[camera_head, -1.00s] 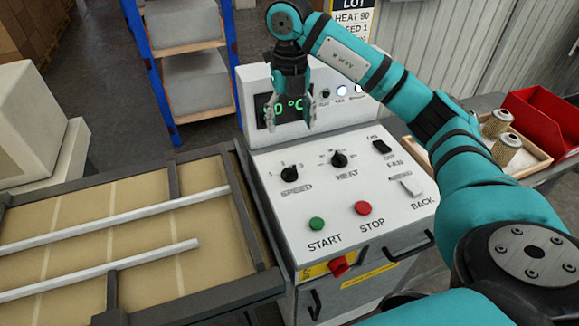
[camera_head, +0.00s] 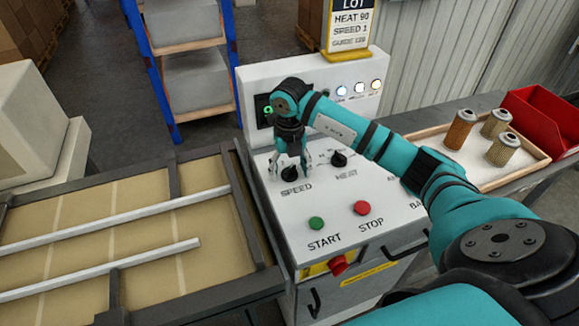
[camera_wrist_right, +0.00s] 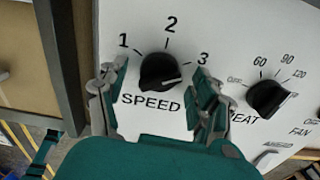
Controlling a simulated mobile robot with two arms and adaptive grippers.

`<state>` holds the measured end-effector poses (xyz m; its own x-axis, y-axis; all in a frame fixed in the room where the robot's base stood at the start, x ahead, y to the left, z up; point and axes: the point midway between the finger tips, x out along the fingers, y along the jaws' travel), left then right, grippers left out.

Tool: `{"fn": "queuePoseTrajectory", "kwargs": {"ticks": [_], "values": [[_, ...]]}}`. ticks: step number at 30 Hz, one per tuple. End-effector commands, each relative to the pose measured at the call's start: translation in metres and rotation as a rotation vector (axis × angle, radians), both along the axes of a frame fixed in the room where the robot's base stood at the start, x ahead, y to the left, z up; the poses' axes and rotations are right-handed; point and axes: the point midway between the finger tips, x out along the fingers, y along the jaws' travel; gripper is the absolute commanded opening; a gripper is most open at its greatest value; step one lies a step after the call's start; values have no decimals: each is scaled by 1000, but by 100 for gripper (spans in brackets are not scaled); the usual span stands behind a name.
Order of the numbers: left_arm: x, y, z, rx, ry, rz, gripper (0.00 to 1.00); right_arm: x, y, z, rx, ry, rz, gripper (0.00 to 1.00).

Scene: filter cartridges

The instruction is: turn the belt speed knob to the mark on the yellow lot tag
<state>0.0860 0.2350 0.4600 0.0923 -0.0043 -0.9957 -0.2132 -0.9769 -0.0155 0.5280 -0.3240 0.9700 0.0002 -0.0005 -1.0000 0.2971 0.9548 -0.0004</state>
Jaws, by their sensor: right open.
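The black belt speed knob (camera_head: 289,176) sits on the white control panel above the word SPEED. In the wrist view the speed knob (camera_wrist_right: 158,70) has marks 1, 2 and 3 around it, and its white line points right, roughly toward 3. My right gripper (camera_head: 290,167) is over the knob. In the wrist view the right gripper (camera_wrist_right: 157,82) is open, one finger on each side of the knob with visible gaps. The lot tag (camera_head: 351,30) stands on a yellow base behind the panel and reads HEAT 90, SPEED 1; its lowest line is hard to read. My left gripper is out of view.
The heat knob (camera_head: 339,159) is close on the right of the speed knob. A green START button (camera_head: 317,223) and a red STOP button (camera_head: 362,208) lie nearer the front. A framed conveyor (camera_head: 75,265) borders the panel's left. Filter cartridges stand in a tray at right.

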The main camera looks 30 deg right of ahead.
Motion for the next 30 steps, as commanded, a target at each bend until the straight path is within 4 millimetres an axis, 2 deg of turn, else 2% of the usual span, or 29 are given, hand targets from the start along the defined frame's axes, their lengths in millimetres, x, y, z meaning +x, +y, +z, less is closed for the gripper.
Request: {"fn": "queuePoseTrajectory", "kwargs": {"ticks": [5, 18, 30], "values": [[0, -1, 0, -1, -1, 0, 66, 0, 0, 0, 0, 0, 0, 67], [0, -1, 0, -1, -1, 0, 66, 0, 0, 0, 0, 0, 0, 11], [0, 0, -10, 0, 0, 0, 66, 0, -1, -1, -1, -1, 88, 11]]}}
